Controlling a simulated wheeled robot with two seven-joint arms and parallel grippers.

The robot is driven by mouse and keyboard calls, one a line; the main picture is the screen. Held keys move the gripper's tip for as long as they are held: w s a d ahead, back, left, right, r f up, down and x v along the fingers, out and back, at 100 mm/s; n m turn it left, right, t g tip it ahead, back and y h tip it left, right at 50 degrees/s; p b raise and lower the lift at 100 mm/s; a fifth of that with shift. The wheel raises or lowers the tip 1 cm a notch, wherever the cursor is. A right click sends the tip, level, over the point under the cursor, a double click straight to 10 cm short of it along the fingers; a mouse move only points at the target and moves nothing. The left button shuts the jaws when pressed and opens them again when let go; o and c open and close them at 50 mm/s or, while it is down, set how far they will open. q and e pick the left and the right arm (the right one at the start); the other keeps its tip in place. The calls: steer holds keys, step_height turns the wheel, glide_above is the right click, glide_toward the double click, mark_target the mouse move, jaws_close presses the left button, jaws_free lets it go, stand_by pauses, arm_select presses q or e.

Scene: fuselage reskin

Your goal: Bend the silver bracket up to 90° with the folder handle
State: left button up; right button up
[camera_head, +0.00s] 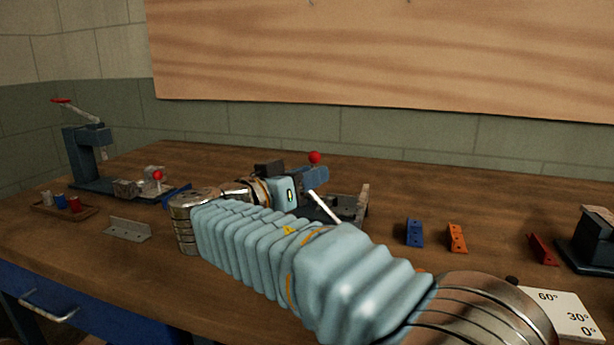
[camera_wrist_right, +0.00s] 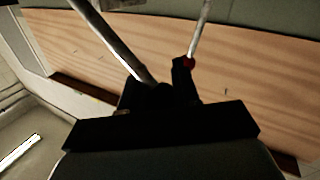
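My right arm crosses the head view from the lower right. Its gripper (camera_head: 292,174) is beside the folder (camera_head: 346,206), near the red knob (camera_head: 314,157) of the folder handle. A pale handle rod (camera_head: 323,208) shows below it. In the wrist view the dark gripper (camera_wrist_right: 160,88) has a silver rod (camera_wrist_right: 115,42) running down to it and a red ball (camera_wrist_right: 190,62) beside one finger. I cannot tell whether the fingers hold anything. An upright grey metal piece (camera_head: 364,198), possibly the silver bracket, shows at the folder's right side. My arm hides part of the folder. My left gripper is out of view.
Blue (camera_head: 415,232), orange (camera_head: 456,238) and red (camera_head: 543,249) brackets lie right. An angle card (camera_head: 562,312) lies at front right.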

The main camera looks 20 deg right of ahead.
jaws_close()
